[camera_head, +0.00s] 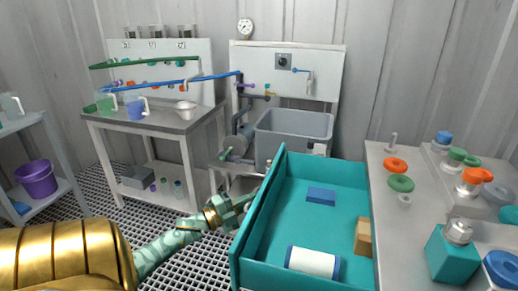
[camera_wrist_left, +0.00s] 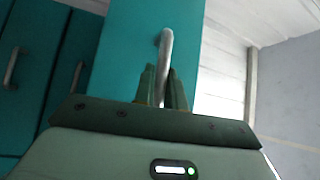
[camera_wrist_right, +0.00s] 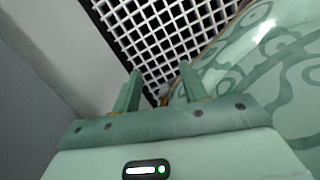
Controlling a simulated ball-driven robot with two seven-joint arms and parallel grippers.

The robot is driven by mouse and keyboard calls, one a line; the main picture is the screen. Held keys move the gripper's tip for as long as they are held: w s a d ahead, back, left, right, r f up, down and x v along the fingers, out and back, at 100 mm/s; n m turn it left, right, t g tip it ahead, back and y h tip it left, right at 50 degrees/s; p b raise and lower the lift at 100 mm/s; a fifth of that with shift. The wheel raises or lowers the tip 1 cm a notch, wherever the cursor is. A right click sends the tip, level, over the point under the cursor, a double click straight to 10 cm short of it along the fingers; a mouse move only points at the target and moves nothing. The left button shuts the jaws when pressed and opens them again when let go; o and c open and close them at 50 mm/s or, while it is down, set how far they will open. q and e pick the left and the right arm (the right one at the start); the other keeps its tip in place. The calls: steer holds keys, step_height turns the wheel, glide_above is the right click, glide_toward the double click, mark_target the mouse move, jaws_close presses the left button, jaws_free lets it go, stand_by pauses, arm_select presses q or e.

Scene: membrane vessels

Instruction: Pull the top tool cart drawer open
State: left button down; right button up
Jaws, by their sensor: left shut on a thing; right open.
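The top tool cart drawer (camera_head: 262,210) is teal and stands pulled out from the cart, its inside exposed. It holds a blue block (camera_head: 321,196), a tan block (camera_head: 363,237) and a white roll with blue ends (camera_head: 313,262). My left gripper (camera_head: 250,199) is at the drawer's outer front face. In the left wrist view my left gripper (camera_wrist_left: 161,73) is shut on the drawer's metal bar handle (camera_wrist_left: 167,45); the head view hides this handle. My right gripper (camera_wrist_right: 160,70) is open and empty above the floor grating, and out of the head view.
The cart's grey top (camera_head: 385,156) carries colored rings, stacked parts and a teal block (camera_head: 452,257). A grey sink (camera_head: 293,135) stands behind the drawer. A workbench (camera_head: 180,122) is at the back left, a purple bucket (camera_head: 36,180) at the left. Grated floor (camera_head: 190,255) lies open left of the drawer.

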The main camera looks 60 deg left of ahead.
arm_select(q)
steer(key=shift+s+f, duration=0.1)
arm_select(e)
steer(key=shift+w+f, duration=0.1)
steer(key=shift+w, duration=0.25)
arm_select(q)
steer(key=c, duration=1.5)
jaws_free()
steer(key=shift+a, duration=0.1)
steer(key=shift+o, duration=0.2)
arm_select(e)
steer(key=shift+s+d, duration=0.1)
arm_select(q)
steer(key=s+a+f+p, duration=0.2)
steer(key=s, duration=1.4)
arm_select(e)
steer(key=shift+s+a+r+m, duration=0.15)
steer(key=shift+a+r, duration=0.3)
steer(key=shift+a, duration=0.05)
steer(key=shift+s+a+r+m, duration=0.15)
steer(key=shift+a+r, duration=0.25)
steer(key=shift+a, duration=0.1)
arm_select(q)
steer(key=shift+f, duration=0.1)
arm_select(e)
steer(key=shift+d, duration=0.5)
